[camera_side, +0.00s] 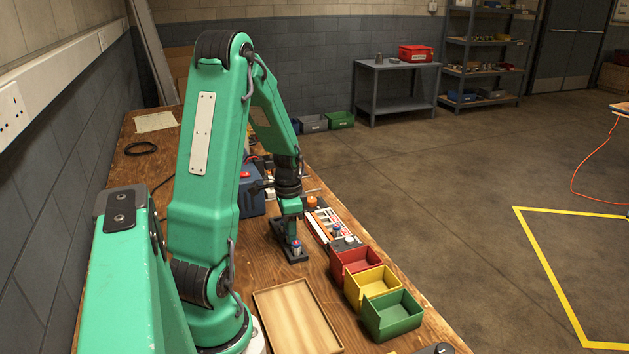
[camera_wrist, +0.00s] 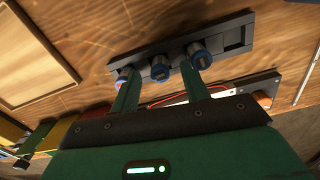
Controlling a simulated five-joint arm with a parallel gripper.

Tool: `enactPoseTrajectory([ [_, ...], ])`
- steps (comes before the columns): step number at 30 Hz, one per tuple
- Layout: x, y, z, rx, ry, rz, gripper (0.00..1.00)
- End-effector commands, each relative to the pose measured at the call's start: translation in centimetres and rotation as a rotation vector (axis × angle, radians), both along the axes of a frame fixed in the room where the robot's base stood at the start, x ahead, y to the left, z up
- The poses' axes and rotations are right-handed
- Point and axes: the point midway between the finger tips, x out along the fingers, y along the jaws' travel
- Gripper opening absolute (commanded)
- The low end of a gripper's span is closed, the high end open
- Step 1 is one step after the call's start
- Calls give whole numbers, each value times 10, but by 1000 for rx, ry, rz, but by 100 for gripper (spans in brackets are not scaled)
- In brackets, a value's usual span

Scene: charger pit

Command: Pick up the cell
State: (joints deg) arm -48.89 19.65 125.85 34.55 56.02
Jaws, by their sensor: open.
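Several blue-sided cells stand in a dark rack (camera_wrist: 222,40) in the wrist view. The left cell (camera_wrist: 123,75), the middle cell (camera_wrist: 160,69) and the right cell (camera_wrist: 199,56) are in a row, with an empty slot at the rack's right end. My gripper (camera_wrist: 159,76) is open, and its two green fingers reach toward the row, with the middle cell showing between their tips. I cannot tell whether they touch it. In the side view, my gripper (camera_side: 291,232) is low over the rack (camera_side: 293,257), and one cell (camera_side: 296,247) shows in front; the others are hidden.
A charger-like panel (camera_side: 324,225) lies right of the rack. Red (camera_side: 354,262), yellow (camera_side: 371,283) and green (camera_side: 391,315) bins line the bench's right edge. A wooden tray (camera_side: 298,316) lies in front, and a blue box (camera_side: 251,202) stands behind.

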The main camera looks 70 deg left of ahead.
Motion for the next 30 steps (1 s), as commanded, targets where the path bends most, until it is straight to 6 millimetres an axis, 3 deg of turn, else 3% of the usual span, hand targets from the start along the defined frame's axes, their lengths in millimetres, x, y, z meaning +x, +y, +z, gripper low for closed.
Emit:
enactPoseTrajectory([
  [17,0,0,-5,1,-1,0,46],
  [18,0,0,-5,1,-1,0,44],
  [25,0,0,-5,1,-1,0,0],
  [30,0,0,-4,1,-1,0,0],
])
